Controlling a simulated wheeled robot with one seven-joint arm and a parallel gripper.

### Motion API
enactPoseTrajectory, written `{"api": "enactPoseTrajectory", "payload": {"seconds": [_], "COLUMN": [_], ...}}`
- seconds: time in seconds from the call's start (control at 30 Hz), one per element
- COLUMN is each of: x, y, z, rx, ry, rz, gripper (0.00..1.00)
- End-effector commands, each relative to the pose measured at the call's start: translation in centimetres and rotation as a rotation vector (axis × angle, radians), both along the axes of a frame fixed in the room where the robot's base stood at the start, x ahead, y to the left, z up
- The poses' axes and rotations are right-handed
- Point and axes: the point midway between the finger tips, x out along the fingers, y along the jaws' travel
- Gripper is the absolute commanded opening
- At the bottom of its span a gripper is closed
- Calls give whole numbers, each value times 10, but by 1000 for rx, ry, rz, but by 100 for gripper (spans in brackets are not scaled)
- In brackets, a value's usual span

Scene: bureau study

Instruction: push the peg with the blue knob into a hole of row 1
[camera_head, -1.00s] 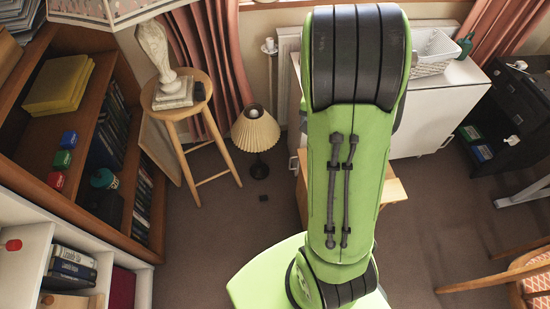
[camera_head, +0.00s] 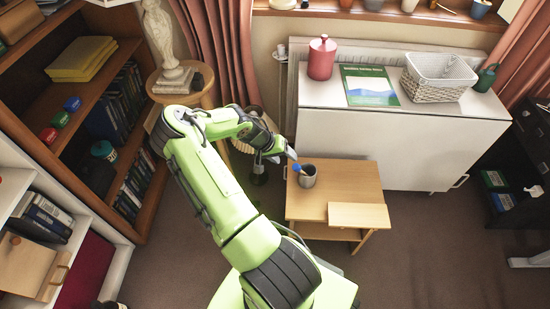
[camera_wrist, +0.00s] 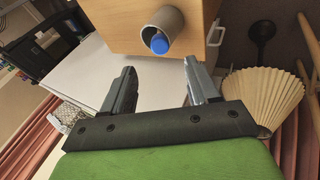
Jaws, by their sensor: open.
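A blue knob (camera_head: 297,168) shows at the left rim of a grey cup (camera_head: 310,180) on the small wooden table. In the wrist view the blue knob (camera_wrist: 160,44) sits at the mouth of the grey cup (camera_wrist: 168,20); any peg shaft below it is hidden. My gripper (camera_head: 283,153) is just up and left of the cup in the head view. In the wrist view my gripper (camera_wrist: 159,66) is open, its fingers apart and empty, with the knob beyond the gap between the tips. No row of holes can be made out.
The wooden table (camera_head: 305,208) carries a paler wooden slab (camera_head: 358,215) at its front right. A white cabinet (camera_head: 400,150) stands behind, with a red canister (camera_head: 321,60), book (camera_head: 368,86) and basket (camera_head: 438,78). A lampshade (camera_wrist: 262,98) is close by. Shelves (camera_head: 60,140) stand left.

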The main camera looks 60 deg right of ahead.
Motion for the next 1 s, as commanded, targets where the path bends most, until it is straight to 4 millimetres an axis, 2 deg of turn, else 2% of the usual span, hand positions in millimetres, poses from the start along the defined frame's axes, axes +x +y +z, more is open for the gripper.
{"api": "enactPoseTrajectory", "payload": {"seconds": [0.1,0.6,0.8,1.0], "x": [-6,-30,-36,-36], "y": [-6,-33,-39,-41], "z": [-17,-75,-87,-88], "rx": [2,3,3,3], "ry": [2,-1,0,1], "rz": [-1,-1,0,1], "gripper": [60,60,60,60]}}
